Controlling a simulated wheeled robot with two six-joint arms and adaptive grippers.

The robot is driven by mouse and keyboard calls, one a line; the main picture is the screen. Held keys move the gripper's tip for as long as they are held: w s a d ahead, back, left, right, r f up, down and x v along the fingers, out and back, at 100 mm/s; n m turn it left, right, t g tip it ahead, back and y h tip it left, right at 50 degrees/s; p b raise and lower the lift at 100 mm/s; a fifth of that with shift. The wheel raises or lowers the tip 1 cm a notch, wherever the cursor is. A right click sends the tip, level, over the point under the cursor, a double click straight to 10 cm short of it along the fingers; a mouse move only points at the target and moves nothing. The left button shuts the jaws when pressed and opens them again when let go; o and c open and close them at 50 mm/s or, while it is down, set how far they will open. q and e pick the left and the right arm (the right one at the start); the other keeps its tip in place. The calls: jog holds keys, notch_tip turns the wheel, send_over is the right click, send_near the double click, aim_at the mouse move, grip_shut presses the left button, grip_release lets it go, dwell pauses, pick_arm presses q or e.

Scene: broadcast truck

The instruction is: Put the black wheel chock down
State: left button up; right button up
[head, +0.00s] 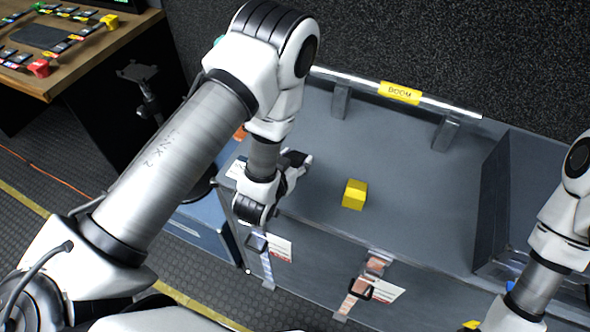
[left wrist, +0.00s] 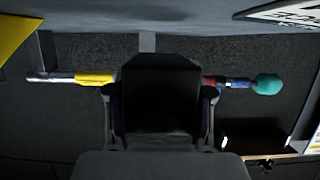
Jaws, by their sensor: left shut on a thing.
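My left gripper (head: 299,164) is low over the left part of the grey case top (head: 410,225), left of a yellow block. In the left wrist view, the left gripper (left wrist: 158,100) is shut on the black wheel chock (left wrist: 160,85), a dark block between the two fingers. In the head view the chock is mostly hidden by the gripper, and I cannot tell whether it touches the case top. My right arm comes in at the lower right; its gripper is out of view.
The yellow block (head: 355,194) stands on the case top. A boom pole with a yellow label (head: 400,92) runs along the back on brackets. A raised dark box (head: 520,195) bounds the right side. A desk (head: 75,45) with controls is at upper left.

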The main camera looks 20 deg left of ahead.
pick_arm(q)
notch_tip(320, 180, down, 3)
jog(key=shift+f, duration=0.2)
jog(key=shift+w, duration=0.1)
jog(key=shift+f, duration=0.15)
jog(key=o, duration=1.3)
jog(key=shift+c, duration=0.2)
